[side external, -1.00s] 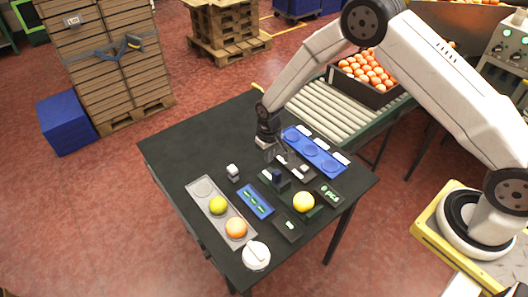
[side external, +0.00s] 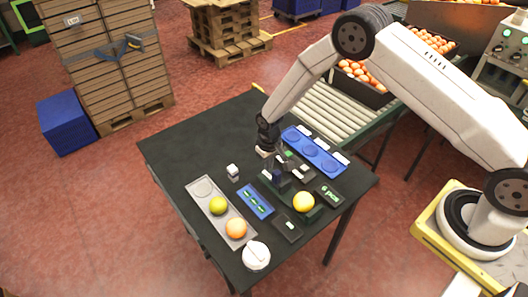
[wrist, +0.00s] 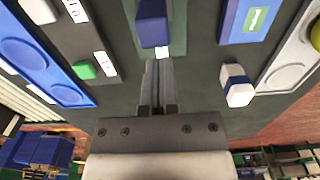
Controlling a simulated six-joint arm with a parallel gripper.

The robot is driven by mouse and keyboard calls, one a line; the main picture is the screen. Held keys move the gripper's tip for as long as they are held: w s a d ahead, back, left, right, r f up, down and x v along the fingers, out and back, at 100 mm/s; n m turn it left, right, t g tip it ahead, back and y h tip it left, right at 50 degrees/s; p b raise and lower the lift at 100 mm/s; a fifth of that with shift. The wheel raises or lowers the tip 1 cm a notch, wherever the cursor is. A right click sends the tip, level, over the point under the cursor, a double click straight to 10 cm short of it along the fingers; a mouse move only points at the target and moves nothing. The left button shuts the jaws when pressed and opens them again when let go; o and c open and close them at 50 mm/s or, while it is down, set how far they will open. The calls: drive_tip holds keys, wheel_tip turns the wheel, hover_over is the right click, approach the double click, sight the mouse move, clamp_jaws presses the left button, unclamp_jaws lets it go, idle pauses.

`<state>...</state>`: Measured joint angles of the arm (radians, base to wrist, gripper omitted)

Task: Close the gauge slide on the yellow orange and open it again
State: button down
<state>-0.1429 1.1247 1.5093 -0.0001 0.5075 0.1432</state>
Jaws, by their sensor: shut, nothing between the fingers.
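The yellow orange (side external: 303,202) sits on a dark holder on the right half of the black table. My gripper (side external: 271,163) is low over the table, just behind the block. In the wrist view its fingers (wrist: 160,70) are shut together and empty, pointing at the block. I cannot tell whether they touch it. The orange is out of the wrist view.
A blue tray (side external: 324,163) with round recesses and a dark strip with a green cube (wrist: 85,70) lie nearby. A small white-and-blue block (side external: 233,172), a blue card (side external: 255,201), a grey tray (side external: 204,188) with two fruits and a display (side external: 329,195) surround the work. The table's far left is clear.

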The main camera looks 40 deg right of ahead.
sight(279, 184)
drive_tip(key=shift+s, duration=3.45)
idle(1.0)
drive_tip(key=shift+s, duration=0.15)
idle(0.5)
drive_tip(key=shift+w, duration=0.3)
idle(0.5)
drive_tip(key=shift+s+f, duration=0.1)
drive_tip(key=shift+s, duration=0.3)
idle(0.8)
drive_tip(key=shift+w, duration=0.25)
drive_tip(key=shift+w, duration=0.95)
